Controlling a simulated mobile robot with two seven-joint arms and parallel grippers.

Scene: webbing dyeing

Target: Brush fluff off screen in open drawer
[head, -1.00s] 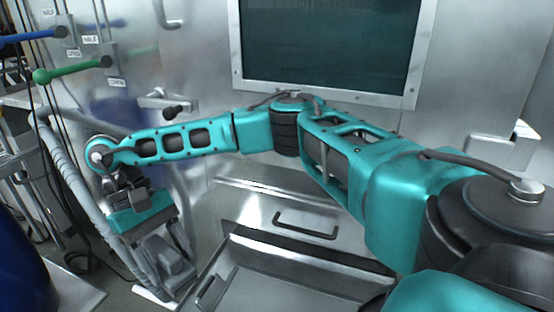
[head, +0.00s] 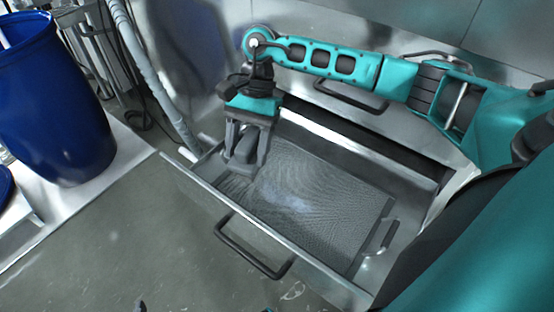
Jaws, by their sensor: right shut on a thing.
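The open drawer (head: 190,176) is a metal tray with a dark bar handle (head: 250,255) on its front. The grey mesh screen (head: 335,205) lies inside it, with a small handle (head: 386,236) at its right end. My right gripper (head: 240,166) points down over the screen's left end, shut on a grey block-like thing (head: 246,147), probably the brush. Its lower end is at or just above the mesh; contact is unclear. A pale, hazy patch (head: 292,203) shows mid-screen; I cannot tell whether it is fluff or sheen. My left gripper is not seen.
A blue barrel (head: 55,100) stands at the left on a pale platform (head: 125,160). A grey hose (head: 160,85) runs down beside the drawer's left end. Another bar handle (head: 350,97) is on the metal front behind. The floor (head: 130,240) before the drawer is mostly clear.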

